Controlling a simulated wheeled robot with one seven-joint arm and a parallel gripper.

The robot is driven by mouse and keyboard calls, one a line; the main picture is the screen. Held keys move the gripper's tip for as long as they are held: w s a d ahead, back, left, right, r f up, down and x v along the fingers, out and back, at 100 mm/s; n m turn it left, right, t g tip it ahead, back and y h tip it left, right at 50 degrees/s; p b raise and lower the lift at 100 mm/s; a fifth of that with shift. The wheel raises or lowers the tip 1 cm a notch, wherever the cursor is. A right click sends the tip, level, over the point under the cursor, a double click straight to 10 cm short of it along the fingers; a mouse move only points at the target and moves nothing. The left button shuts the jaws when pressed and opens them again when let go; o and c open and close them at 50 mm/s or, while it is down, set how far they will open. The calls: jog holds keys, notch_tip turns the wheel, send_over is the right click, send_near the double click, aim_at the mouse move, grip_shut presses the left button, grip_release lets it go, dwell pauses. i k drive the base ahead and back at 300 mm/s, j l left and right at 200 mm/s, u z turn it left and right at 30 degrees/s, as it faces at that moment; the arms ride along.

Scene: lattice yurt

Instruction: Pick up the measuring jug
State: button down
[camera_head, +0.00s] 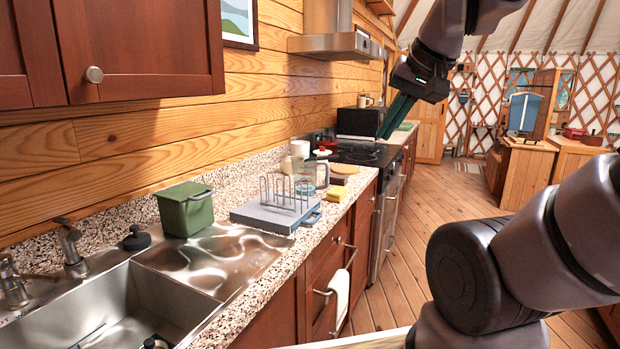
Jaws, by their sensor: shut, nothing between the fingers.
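A clear glass vessel that looks like the measuring jug (321,173) stands on the speckled counter, behind the wire rack and left of the stove. It is small in the picture, and the rack and nearby things overlap it in part. My gripper (386,135) is up and to the right of it, in front of the dark oven box as seen here. Its green fingers point down and are shut with nothing between them. The gripper is clear of the jug.
A wire rack (285,192) on a grey-blue slab, a green bin (185,209) and a steel sink (135,300) line the counter (255,318). A yellow sponge (337,194) lies near the edge. A red kettle (325,143) stands behind. Wall cabinets hang at upper left; the wooden floor (415,262) is open.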

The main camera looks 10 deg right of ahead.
aim_at(304, 165)
jog(key=u, duration=1.8)
jog(key=z, duration=1.85)
jog(key=i+l+z, duration=0.15)
jog(key=i+l, duration=1.5)
jog(key=i, duration=0.1)
